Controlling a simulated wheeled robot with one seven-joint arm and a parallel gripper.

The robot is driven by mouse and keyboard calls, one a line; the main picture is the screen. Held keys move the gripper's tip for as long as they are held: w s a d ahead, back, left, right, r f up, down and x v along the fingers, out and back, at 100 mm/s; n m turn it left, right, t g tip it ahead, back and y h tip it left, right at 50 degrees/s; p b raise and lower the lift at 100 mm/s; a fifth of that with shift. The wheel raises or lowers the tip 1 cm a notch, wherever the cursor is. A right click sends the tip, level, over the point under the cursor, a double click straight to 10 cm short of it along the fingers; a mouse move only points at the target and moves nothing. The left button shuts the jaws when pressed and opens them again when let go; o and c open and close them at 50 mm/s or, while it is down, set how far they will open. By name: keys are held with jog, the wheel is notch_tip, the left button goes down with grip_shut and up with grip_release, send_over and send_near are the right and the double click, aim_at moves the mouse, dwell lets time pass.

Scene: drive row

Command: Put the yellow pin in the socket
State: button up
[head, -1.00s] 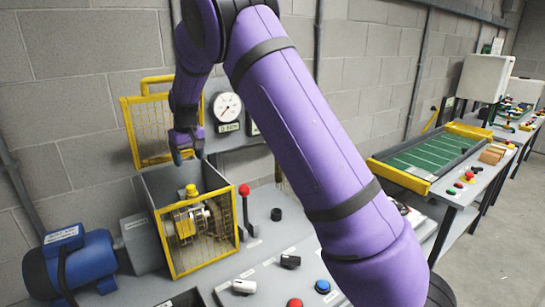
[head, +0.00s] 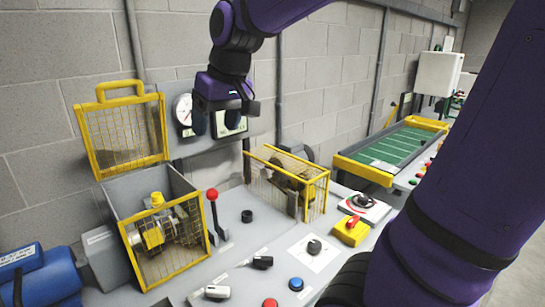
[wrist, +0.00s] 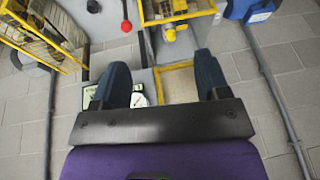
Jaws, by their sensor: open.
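The yellow pin (head: 157,199) appears to be the upright yellow knob inside the open-topped grey box (head: 152,188) with a yellow mesh front. It also shows in the wrist view (wrist: 170,33). My gripper (head: 222,120) is open and empty, high above the bench by the wall gauges, up and right of the box. Its two fingers (wrist: 160,75) stand wide apart with nothing between them.
The box's yellow mesh lid (head: 124,133) stands raised behind it. A red-knobbed lever (head: 212,195) rises between box and cylinder. A yellow mesh cage (head: 290,180) stands to the right. Switches and buttons line the front, and a blue motor (head: 38,278) is at left.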

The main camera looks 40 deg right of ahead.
jog(key=s+f+t+h, duration=0.1)
jog(key=s+f, duration=0.1)
jog(key=s, duration=1.3)
jog(key=shift+s+d+f+m, duration=0.25)
jog(key=shift+s+f+m, duration=0.05)
jog(key=shift+s, duration=0.1)
